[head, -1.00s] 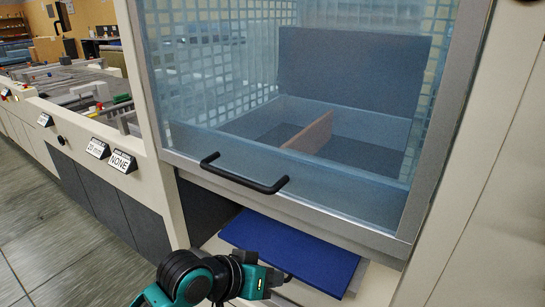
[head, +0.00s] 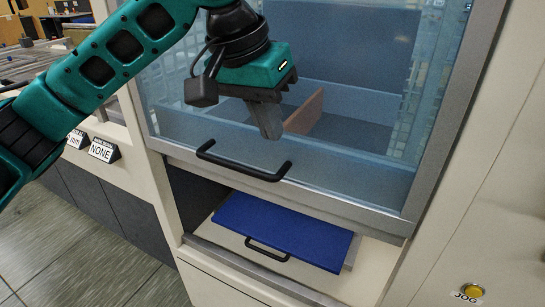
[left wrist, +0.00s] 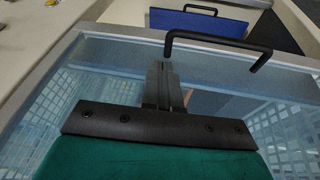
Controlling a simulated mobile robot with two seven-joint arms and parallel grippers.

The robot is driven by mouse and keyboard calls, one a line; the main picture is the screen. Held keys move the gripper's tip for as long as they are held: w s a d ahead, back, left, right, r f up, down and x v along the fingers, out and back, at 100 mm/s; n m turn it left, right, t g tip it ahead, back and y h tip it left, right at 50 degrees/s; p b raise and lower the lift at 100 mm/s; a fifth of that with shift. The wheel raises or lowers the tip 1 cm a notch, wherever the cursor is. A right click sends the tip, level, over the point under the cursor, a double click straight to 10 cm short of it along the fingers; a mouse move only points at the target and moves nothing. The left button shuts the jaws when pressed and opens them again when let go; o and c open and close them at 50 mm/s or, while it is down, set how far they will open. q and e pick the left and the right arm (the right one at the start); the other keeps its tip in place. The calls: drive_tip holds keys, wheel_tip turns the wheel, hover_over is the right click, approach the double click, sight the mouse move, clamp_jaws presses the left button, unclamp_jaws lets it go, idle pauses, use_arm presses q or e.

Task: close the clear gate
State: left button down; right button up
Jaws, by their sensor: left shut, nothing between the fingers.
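The clear gate (head: 350,155) is a transparent bluish panel in a grey frame, with a black bar handle (head: 243,161) near its lower edge. A dark opening shows beneath the gate's lower rail. My left gripper (head: 269,128) is in front of the panel, just above and a little right of the handle's middle, with its fingers pointing down. It is shut and empty. In the left wrist view the closed fingers (left wrist: 164,85) lie over the panel, apart from the handle (left wrist: 222,41). My right gripper is not in view.
A blue board (head: 280,228) with a black handle lies on a pale shelf below the gate. Behind the panel are a tray and a brown divider (head: 306,112). A yellow JOG button (head: 473,290) sits at lower right. A NONE label (head: 103,150) stands left.

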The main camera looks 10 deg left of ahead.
use_arm(q)
drive_tip(key=n, duration=0.1)
approach(272, 176)
drive_tip(key=shift+y, duration=0.4)
drive_tip(key=f, duration=0.1)
drive_tip(key=w+d+f, duration=0.1)
drive_tip(key=f, duration=0.1)
drive_tip(key=w+d+f, duration=0.1)
drive_tip(key=shift+w+d+f, duration=0.1)
drive_tip(key=shift+w+f, duration=0.05)
drive_tip(key=shift+f, duration=0.25)
drive_tip(key=shift+d+f, duration=0.15)
drive_tip(key=shift+f, duration=0.5)
